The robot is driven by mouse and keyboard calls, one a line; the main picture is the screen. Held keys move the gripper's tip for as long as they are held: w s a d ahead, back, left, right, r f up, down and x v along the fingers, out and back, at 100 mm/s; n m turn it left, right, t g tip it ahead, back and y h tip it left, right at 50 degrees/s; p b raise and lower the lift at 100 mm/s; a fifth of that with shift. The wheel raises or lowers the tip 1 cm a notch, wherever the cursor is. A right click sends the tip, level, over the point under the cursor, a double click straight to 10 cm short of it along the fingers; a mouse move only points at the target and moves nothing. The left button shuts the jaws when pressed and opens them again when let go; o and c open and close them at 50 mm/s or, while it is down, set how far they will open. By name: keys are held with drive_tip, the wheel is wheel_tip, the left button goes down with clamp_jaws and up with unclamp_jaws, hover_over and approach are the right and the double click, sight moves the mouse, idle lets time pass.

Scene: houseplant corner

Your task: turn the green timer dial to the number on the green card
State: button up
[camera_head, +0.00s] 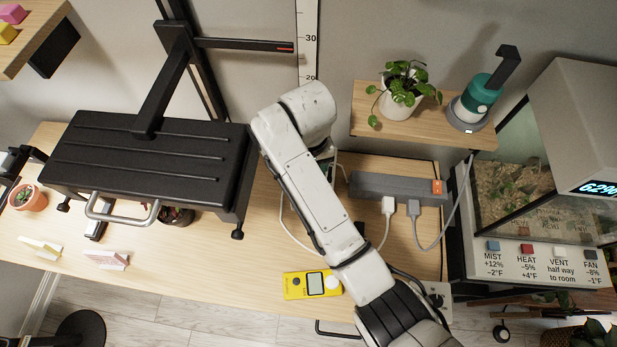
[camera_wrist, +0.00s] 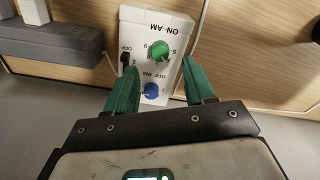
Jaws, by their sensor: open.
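In the wrist view a white timer box (camera_wrist: 146,28) carries a green dial (camera_wrist: 160,51) and a blue dial (camera_wrist: 151,91). Its lettering appears upside down, with ON AM by the green dial and OFF PM by the blue one. My gripper (camera_wrist: 156,65) is open, its green fingers either side of the box face, apart from the green dial. In the head view my arm mostly hides the timer and gripper. Two small folded cards stand at the left of the table, one pale yellowish (camera_head: 40,248) and one pinkish (camera_head: 107,259). Their writing is unreadable, and no clearly green card shows.
A grey power strip (camera_head: 398,187) with plugged cables lies right of my arm. A yellow meter (camera_head: 312,284) lies near the front edge. A black raised stand (camera_head: 150,160) fills the left, and a terrarium (camera_head: 515,190) stands right. A shelf (camera_head: 370,128) holds a potted plant (camera_head: 403,90).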

drive_tip(key=shift+f, duration=2.7)
drive_tip(key=shift+c, duration=0.2)
clamp_jaws()
drive_tip(key=shift+n, duration=0.3)
drive_tip(key=n, duration=0.3)
drive_tip(key=shift+n, duration=2.6)
